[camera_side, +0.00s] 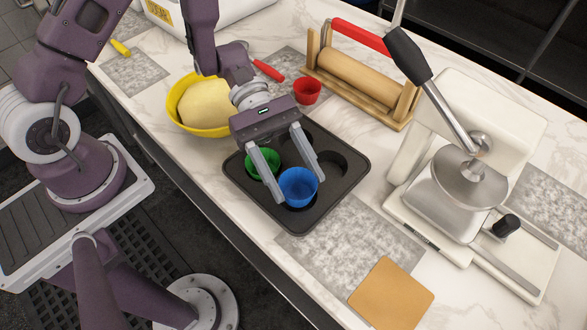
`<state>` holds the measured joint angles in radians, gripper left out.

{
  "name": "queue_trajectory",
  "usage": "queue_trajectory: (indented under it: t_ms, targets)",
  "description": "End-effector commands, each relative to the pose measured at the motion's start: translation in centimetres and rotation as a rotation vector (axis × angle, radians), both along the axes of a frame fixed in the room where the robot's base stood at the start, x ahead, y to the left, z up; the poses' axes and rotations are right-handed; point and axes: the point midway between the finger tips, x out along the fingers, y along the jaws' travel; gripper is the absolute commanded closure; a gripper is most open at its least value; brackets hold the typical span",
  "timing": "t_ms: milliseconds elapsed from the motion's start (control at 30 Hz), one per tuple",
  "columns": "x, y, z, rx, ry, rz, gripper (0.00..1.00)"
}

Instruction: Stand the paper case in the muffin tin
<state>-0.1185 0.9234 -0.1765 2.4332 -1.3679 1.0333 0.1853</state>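A blue paper case (299,189) is between the two fingers of my gripper (299,190), which appear to touch it on both sides. The blue case is upright, over or in a front cup of the dark muffin tin (272,212); I cannot tell whether its base touches the cup. A green paper case (261,165) stands in another cup, just left of the blue one and partly hidden by a finger. A red paper case (307,91) stands on the counter behind the tin. An empty cup (330,163) shows at the tin's right.
A yellow bowl of dough (192,125) stands left of the tin. A wooden rack with a rolling pin (358,76) is behind it. A white lever press (465,185) stands at the right. A tan board (391,293) lies at the front, with bare counter around it.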

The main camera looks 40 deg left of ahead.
Motion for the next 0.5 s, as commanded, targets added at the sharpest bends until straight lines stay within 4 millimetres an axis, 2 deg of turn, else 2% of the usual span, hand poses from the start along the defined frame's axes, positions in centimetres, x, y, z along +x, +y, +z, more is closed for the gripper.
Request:
queue_trajectory:
  t_ms: [33,100,400,500]
  targets:
    - [0.0,0.0,0.0,0.0,0.0,0.0,0.36]
    - [0.0,0.0,0.0,0.0,0.0,0.0,0.22]
    - [0.0,0.0,0.1,0.0,0.0,0.0,0.22]
    - [0.0,0.0,1.2,-0.001,-0.004,0.001,0.22]
